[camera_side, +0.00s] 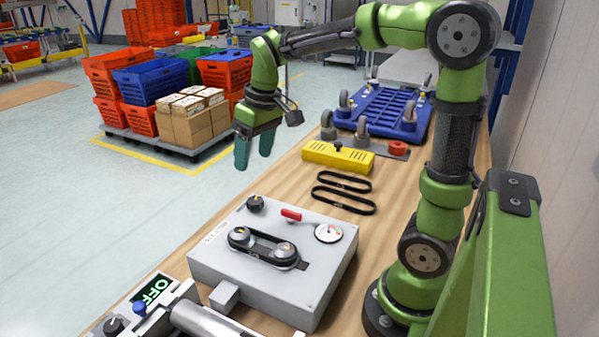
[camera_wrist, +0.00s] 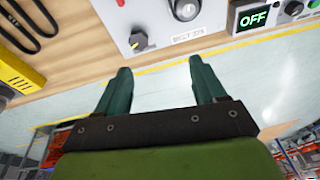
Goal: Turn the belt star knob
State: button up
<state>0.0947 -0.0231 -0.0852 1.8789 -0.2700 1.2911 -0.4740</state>
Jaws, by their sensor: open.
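A black knob (camera_side: 255,203) stands on top of a grey belt box (camera_side: 320,292), near its far left corner. In the wrist view the knob (camera_wrist: 138,40) shows a yellowish mark and lies just beyond the left fingertip. Printed lettering is beside it on the box (camera_wrist: 160,18). My green gripper (camera_side: 253,157) hangs above and apart from the box, fingers pointing down. Its fingers are open and empty in the wrist view (camera_wrist: 160,68), with floor showing between them. The knob's star shape is too small to make out.
The box also carries a belt on two pulleys (camera_side: 262,246), a red lever (camera_side: 291,214) and a gauge (camera_side: 328,233). Two loose belts (camera_side: 343,192), a yellow block (camera_side: 338,156) and a blue pallet (camera_side: 383,112) lie behind. A display reading OFF (camera_side: 155,289) is in front.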

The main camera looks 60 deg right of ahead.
aim_at(255, 200)
jog(key=w+d+r+n+g, duration=0.1)
jog(key=w+d+n+g, duration=0.1)
jog(key=w+d+n, duration=0.25)
jog(key=shift+n+h, duration=0.3)
jog(key=shift+n, duration=0.05)
jog(key=f, duration=1.6)
jog(key=shift+s+a, duration=0.2)
jog(key=shift+s, duration=0.1)
jog(key=c, duration=1)
